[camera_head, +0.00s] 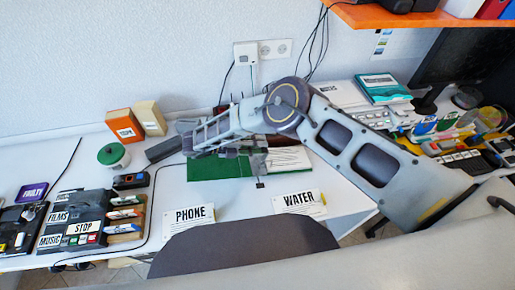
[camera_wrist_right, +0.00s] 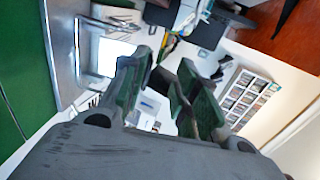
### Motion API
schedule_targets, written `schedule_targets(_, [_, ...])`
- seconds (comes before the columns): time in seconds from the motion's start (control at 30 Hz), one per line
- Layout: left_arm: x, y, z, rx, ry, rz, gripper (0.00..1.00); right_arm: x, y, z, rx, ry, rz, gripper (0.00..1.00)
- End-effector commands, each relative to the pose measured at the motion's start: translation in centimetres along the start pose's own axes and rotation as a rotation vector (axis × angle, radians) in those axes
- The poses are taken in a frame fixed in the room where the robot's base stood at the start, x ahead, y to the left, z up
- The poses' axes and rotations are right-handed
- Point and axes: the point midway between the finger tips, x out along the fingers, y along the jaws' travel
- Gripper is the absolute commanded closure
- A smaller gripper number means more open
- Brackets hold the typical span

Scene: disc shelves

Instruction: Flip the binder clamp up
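An open green binder (camera_head: 215,168) lies on the white desk, with white pages (camera_head: 289,160) on its right half. Its clamp area in the middle is mostly hidden behind my right arm, so I cannot tell the clamp's position. My right gripper (camera_head: 188,147) is over the binder's left part, pointing left in the head view. In the right wrist view, the gripper's fingers (camera_wrist_right: 162,85) are apart with a narrow gap and nothing between them. A green surface (camera_wrist_right: 20,75) shows at the left edge there, beside a grey metal part (camera_wrist_right: 62,45). My left gripper is out of view.
Labelled boxes (camera_head: 80,228) and a green-lidded pot (camera_head: 113,155) stand left. Stationery crowds the right.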

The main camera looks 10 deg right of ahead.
Motion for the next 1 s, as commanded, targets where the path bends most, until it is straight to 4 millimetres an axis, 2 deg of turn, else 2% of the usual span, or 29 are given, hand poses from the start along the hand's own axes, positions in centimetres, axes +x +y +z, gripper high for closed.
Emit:
schedule_targets(0.5, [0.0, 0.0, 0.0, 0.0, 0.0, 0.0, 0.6, -1.1, -3.8, 0.1, 0.003, -0.001, -0.003, 0.73])
schedule_targets(1.0, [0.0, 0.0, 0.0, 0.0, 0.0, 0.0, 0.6, -1.2, -4.2, 0.0, 0.0, 0.001, -0.001, 0.73])
